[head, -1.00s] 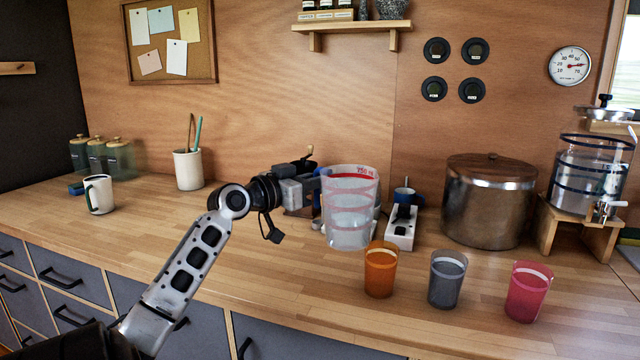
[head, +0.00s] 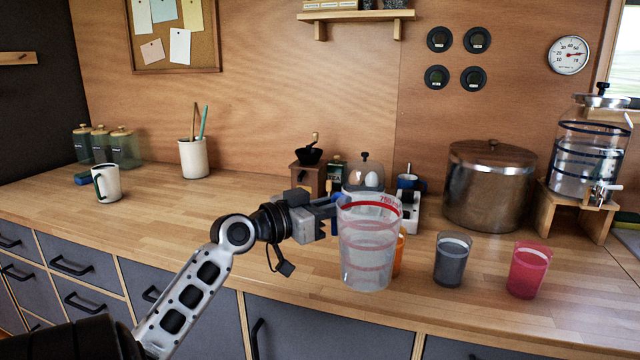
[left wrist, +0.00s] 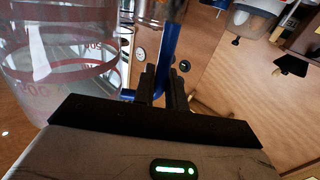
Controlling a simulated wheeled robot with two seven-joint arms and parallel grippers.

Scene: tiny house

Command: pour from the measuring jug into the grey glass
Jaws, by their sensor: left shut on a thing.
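The measuring jug (head: 368,250) is clear with red markings and a blue handle. My left gripper (head: 336,212) is shut on the jug's handle, at the jug's left side. The jug looks upright, held near the counter's front edge in front of the orange glass. The left wrist view shows the jug's wall (left wrist: 55,60) beside the fingers (left wrist: 160,88), which close around the blue handle (left wrist: 168,55). The grey glass (head: 452,262) stands upright on the counter, to the right of the jug and apart from it. My right gripper is not in view.
The orange glass (head: 400,252) is mostly hidden behind the jug. A pink glass (head: 528,272) stands right of the grey one. A big metal pot (head: 488,190) and a drink dispenser (head: 588,165) stand behind. The counter's left part is mostly clear.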

